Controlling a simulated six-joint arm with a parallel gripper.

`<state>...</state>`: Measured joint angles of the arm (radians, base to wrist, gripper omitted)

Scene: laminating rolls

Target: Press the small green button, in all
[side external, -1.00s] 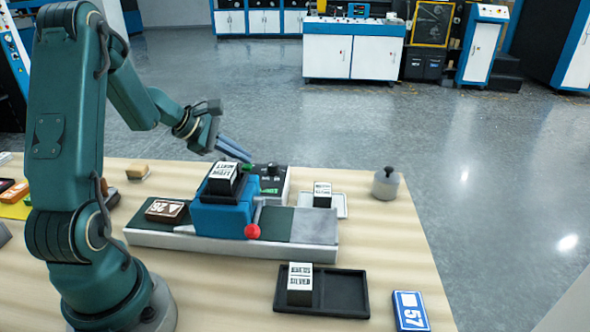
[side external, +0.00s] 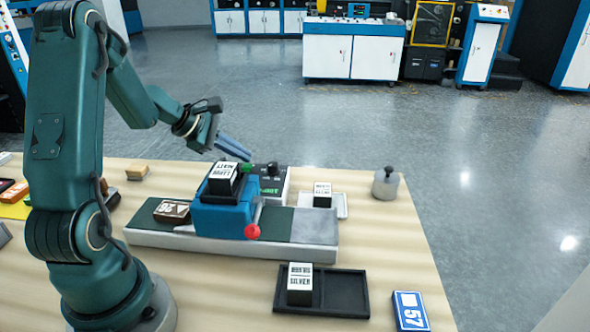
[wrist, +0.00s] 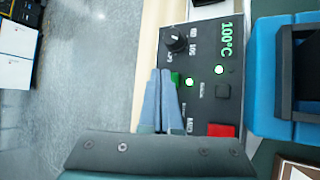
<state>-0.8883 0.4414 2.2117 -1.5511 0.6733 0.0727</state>
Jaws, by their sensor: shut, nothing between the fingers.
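The small green button (wrist: 175,78) is on the dark control panel (wrist: 205,52), partly covered by my fingertips in the wrist view. In the side view the green button (side external: 247,167) shows at the panel's left end, just below the fingertips. My gripper (side external: 248,157) has its two blue-grey fingers together with nothing between them, pointing down at the button. In the wrist view my gripper (wrist: 160,73) overlaps the button's left side. I cannot tell whether the tips touch it. The panel's display (wrist: 227,39) reads 100°C in green, and two small lamps glow.
The panel also has a black knob (wrist: 177,43), a black square button (wrist: 222,91) and a red button (wrist: 221,130). The blue laminator (side external: 222,219) with a label block on top stands close beside it.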

